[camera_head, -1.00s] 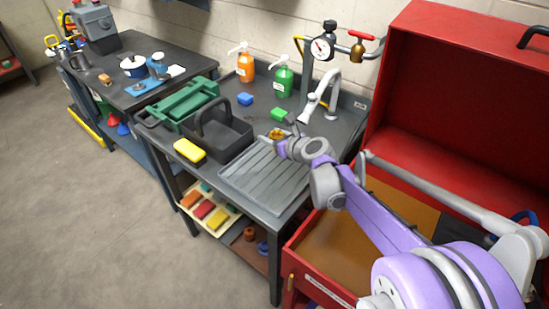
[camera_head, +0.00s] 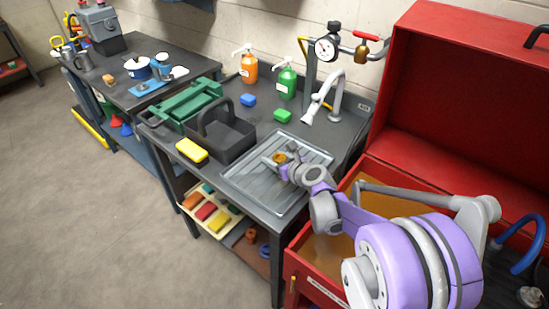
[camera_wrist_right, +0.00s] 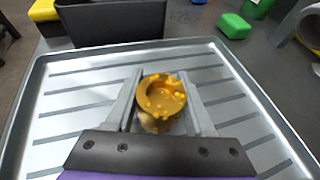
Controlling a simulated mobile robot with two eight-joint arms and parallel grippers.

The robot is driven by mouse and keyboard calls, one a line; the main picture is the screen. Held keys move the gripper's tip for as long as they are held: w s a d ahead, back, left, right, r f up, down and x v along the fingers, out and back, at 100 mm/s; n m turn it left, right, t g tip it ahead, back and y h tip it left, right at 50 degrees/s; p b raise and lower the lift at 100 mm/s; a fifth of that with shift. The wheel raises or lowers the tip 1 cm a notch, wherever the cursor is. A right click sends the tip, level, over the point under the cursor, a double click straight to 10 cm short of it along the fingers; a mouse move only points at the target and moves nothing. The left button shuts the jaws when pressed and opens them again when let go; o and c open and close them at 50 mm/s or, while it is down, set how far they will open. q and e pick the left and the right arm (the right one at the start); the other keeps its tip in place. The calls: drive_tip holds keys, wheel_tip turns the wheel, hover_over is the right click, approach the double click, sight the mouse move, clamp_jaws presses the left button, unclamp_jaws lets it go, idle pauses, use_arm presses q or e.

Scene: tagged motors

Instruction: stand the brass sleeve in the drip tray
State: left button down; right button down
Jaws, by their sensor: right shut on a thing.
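The brass sleeve (camera_wrist_right: 161,101) is a short golden ring with a notched rim, between the fingers of my right gripper (camera_wrist_right: 162,108). My right gripper is shut on it, and its open top faces up in the wrist view. In the head view the sleeve (camera_head: 280,157) shows small at the tip of my right gripper (camera_head: 277,160), over the drip tray. The drip tray (camera_head: 245,185) is a grey ribbed metal tray with a raised rim; it also fills much of the wrist view (camera_wrist_right: 75,85). I cannot tell whether the sleeve touches the tray. My left gripper is out of view.
A black caddy (camera_head: 236,143) stands just left of the tray, with a yellow sponge (camera_head: 191,150) beside it. A green block (camera_head: 282,116) and the grey faucet (camera_head: 333,100) are behind the tray. An open red chest (camera_head: 440,110) stands at the right.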

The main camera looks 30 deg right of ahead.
drive_tip(key=shift+c, duration=1.3)
unclamp_jaws()
drive_tip(key=shift+s+r+p, duration=0.1)
drive_tip(key=shift+r+p, duration=0.2)
drive_tip(key=v, duration=1.1)
drive_tip(key=shift+s, duration=0.4)
